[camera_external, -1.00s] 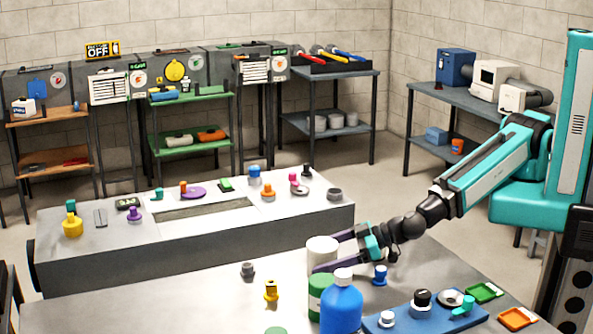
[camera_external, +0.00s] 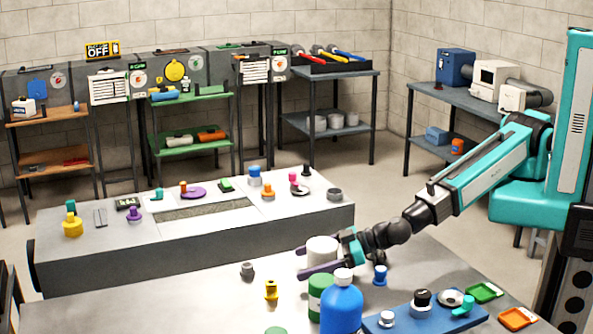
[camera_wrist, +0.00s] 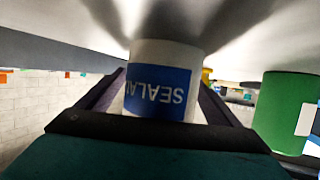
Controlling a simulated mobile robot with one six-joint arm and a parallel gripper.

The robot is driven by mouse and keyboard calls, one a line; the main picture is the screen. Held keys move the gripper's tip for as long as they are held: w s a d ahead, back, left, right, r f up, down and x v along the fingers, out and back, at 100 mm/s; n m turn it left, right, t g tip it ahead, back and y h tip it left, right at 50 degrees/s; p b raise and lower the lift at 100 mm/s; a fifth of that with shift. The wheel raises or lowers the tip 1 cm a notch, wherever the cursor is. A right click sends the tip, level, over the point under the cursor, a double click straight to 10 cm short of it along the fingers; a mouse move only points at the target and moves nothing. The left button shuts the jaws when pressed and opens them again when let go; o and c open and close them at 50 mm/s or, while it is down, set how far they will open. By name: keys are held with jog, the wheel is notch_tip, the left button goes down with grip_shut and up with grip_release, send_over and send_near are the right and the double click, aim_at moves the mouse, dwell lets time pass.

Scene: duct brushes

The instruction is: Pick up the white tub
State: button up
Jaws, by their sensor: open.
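The white tub (camera_external: 321,252) stands on the near table, behind the green tub and the blue bottle. In the wrist view the white tub (camera_wrist: 160,55) shows a blue label reading "SEALA…", with the picture upside down. My gripper (camera_external: 302,262) is open, with one dark finger on each side of the tub. In the wrist view its fingers (camera_wrist: 160,100) flank the tub's left and right sides. I cannot tell whether either finger touches it. The lower part of the tub is partly hidden by the near finger.
A green tub (camera_external: 319,290) and a blue bottle (camera_external: 342,305) stand close in front of my gripper. A blue knob-like piece (camera_external: 380,274) and a blue tray (camera_external: 425,312) are to the right.

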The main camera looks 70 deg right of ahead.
aim_at(309, 244)
jog(key=c, duration=1.5)
jog(key=shift+r, duration=0.15)
jog(key=shift+c, duration=0.2)
jog(key=shift+r+b, duration=0.7)
jog(key=shift+r, duration=4.2)
